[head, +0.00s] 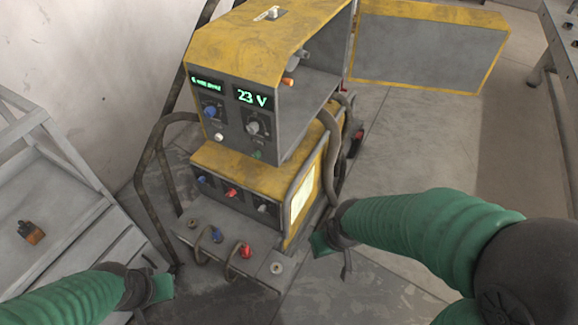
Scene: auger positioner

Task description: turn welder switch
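The welder (238,60) is a yellow and grey cabinet with an open side. Its front panel has two green displays, one reading 23 V. A blue-marked knob (211,112) sits under the left display, and a grey knob (256,127) sits under the right one. A small pale switch-like part (271,13) is on top. I cannot tell which control is the task's switch. My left gripper (162,288) is at lower left, below and apart from the welder. My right gripper (322,241) is beside the lower right of the welder cart, apart from the knobs. Finger openings are unclear.
A lower yellow unit (236,182) with several connectors is under the welder. A grey cart shelf (222,242) with cables projects in front. The yellow-edged door (428,50) stands open at right. A grey rack (55,190) is at left. Floor at right is clear.

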